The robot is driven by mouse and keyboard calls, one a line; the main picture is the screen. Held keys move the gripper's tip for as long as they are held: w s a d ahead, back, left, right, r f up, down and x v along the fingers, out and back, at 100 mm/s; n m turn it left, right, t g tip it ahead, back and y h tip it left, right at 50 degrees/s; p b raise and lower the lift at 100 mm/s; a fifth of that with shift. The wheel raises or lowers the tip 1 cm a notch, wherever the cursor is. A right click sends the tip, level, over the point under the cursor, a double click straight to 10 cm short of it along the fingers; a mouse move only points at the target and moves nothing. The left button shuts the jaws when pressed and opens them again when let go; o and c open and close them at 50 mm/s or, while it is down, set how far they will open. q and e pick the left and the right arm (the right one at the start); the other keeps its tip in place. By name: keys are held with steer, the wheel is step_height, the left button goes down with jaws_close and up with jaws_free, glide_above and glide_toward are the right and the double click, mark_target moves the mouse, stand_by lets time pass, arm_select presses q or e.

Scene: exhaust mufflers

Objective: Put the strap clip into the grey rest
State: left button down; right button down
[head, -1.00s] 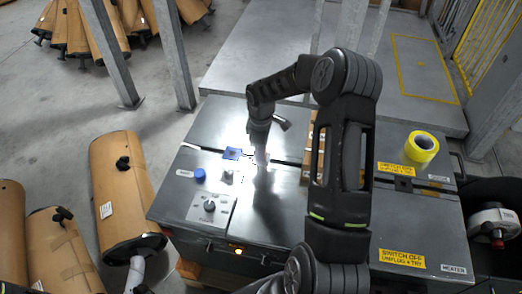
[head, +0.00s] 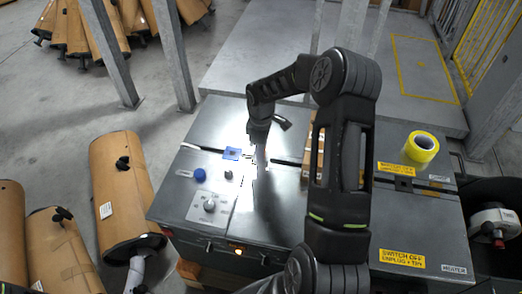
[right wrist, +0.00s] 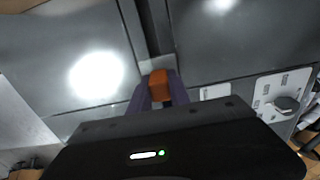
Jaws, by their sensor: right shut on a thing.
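An orange piece, which I take for the strap clip (right wrist: 158,85), sits between the purple fingers of my right gripper (right wrist: 157,92) in the right wrist view. My right gripper is shut on it, above the dark grey box top. In the head view the right gripper (head: 261,157) points down over the middle of the box top, beside a bright glare; the clip cannot be made out there. I cannot pick out the grey rest with certainty in either view. My left gripper is not in view.
The dark metal box (head: 285,215) carries a blue square (head: 232,153), a blue round knob (head: 199,175) and a control panel (head: 209,208) with a knob. A cardboard carton (head: 310,150) and yellow tape roll (head: 421,147) stand to the right. Wrapped mufflers (head: 120,190) lie left.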

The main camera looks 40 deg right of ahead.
steer(key=shift+f+b, duration=0.35)
steer(key=shift+f, duration=0.15)
stand_by(0.3)
steer(key=c, duration=1.1)
jaws_free()
steer(key=shift+c, duration=0.2)
steer(key=shift+r, duration=0.2)
step_height(320, 180, up, 8)
steer(key=shift+f+b, duration=0.2)
steer(key=shift+b, duration=0.1)
